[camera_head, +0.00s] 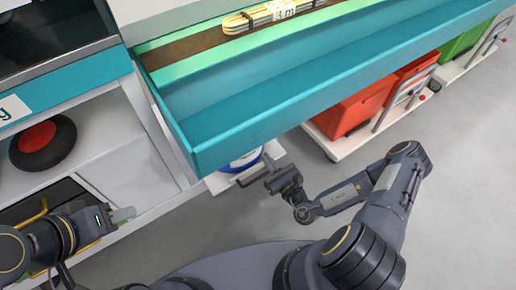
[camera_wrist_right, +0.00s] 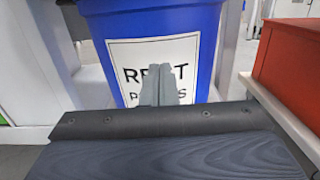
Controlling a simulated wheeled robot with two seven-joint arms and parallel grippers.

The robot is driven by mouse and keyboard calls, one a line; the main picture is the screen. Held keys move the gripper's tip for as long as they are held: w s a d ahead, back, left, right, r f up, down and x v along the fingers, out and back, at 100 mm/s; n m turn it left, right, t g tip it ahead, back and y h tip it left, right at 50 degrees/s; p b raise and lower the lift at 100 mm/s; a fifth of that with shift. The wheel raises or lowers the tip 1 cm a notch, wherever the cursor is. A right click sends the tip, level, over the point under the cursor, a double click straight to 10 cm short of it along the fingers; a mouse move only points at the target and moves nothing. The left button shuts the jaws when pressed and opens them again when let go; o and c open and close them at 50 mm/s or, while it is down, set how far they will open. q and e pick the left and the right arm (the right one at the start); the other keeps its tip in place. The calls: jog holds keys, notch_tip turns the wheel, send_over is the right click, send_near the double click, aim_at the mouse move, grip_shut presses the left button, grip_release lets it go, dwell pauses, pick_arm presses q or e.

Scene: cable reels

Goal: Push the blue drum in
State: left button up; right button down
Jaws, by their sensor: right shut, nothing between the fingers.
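The blue drum (camera_wrist_right: 205,22) stands upright straight in front of my right gripper in the right wrist view, with a white label whose text is partly hidden by the fingers. In the head view only a small part of the drum (camera_head: 240,162) shows below the teal bench edge. My right gripper (camera_wrist_right: 165,85) is shut and empty, its fingertips pointing at the label; I cannot tell whether they touch it. It also shows in the head view (camera_head: 270,170) beside the drum. My left gripper (camera_head: 122,215) is at the lower left, away from the drum; its jaw state is unclear.
A teal trough (camera_head: 300,85) overhangs the drum and carries a bundle marked 3 m (camera_head: 275,14). A red bin (camera_head: 360,108) on a white trolley and a green bin (camera_head: 465,40) stand to the right. A shelf with a black-and-red wheel (camera_head: 42,142) is at left. Grey floor is clear at right.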

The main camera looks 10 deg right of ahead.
jog(key=b+x, duration=0.1)
jog(key=x, duration=0.5)
jog(key=shift+b, duration=0.3)
jog(key=shift+w+a, duration=0.1)
jog(key=p+x, duration=0.2)
jog(key=x, duration=0.5)
jog(key=shift+w+p, duration=0.35)
jog(key=shift+w, duration=0.1)
